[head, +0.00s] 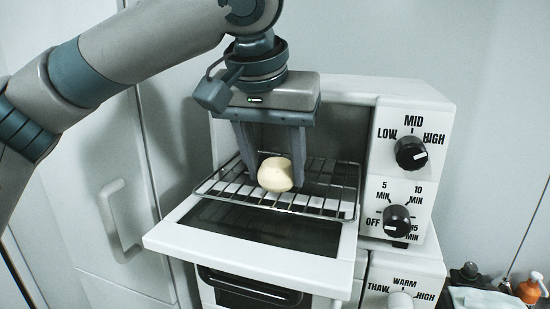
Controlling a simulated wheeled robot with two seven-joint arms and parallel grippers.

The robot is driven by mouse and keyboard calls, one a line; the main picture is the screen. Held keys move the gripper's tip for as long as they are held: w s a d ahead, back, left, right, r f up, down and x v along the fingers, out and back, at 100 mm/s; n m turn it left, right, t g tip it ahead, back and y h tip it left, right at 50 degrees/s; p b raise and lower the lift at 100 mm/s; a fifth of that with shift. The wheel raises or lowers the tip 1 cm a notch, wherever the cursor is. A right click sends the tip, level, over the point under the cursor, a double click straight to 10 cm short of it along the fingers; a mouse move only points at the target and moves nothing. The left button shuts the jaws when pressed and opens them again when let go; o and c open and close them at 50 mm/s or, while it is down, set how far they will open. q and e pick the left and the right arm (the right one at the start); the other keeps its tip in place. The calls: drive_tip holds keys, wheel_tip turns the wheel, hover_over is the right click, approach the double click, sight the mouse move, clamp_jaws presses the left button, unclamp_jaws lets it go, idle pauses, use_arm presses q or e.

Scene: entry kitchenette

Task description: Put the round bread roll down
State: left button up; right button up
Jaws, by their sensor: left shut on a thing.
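The round bread roll (275,174) is pale and sits between the fingers of my left gripper (274,168), at the mouth of a white toaster oven (411,110). My left gripper points down and is shut on the roll. The roll is at or just above the wire rack (325,192); I cannot tell whether it touches the rack. The rack sticks out of the oven over the lowered door (255,252). My right gripper is not in view.
The oven has two black knobs, an upper one (411,152) and a lower one (397,220), on its right panel. Another white appliance (405,272) is below. An orange bottle (530,288) stands at the lower right. A cabinet door with a handle (120,220) is at left.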

use_arm(q)
drive_tip(key=shift+f, duration=0.25)
drive_tip(key=o, duration=1.1)
drive_tip(key=shift+c, duration=0.2)
drive_tip(key=shift+r, duration=0.2)
drive_tip(key=shift+s+r+b, duration=0.15)
drive_tip(key=shift+r+b, duration=0.2)
drive_tip(key=shift+r, duration=0.1)
drive_tip(key=b+v, duration=0.3)
drive_tip(key=v, duration=0.8)
drive_tip(key=shift+s, duration=0.1)
